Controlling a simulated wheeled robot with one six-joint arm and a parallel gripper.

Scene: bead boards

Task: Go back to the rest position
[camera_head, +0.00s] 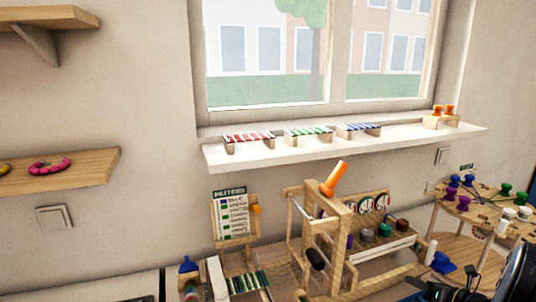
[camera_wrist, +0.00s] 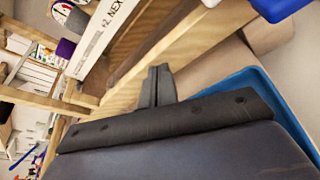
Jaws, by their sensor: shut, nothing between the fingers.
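My gripper (camera_wrist: 158,72) shows in the wrist view with its two dark fingers together and nothing between them. Its tips are in front of a wooden beam or board, and I cannot tell whether they touch it. A blue tray-like thing (camera_wrist: 262,75) is close on the right of the fingers. In the head view, dark parts of my arm show at the lower right corner; the fingertips cannot be made out there.
A wooden frame with an orange handle (camera_head: 334,178) stands at the middle of the workbench. A round wooden stand (camera_head: 480,213) with coloured pegs is at the right. A white windowsill (camera_head: 300,152) holds three striped bead boards. A wooden shelf (camera_head: 85,171) is at left.

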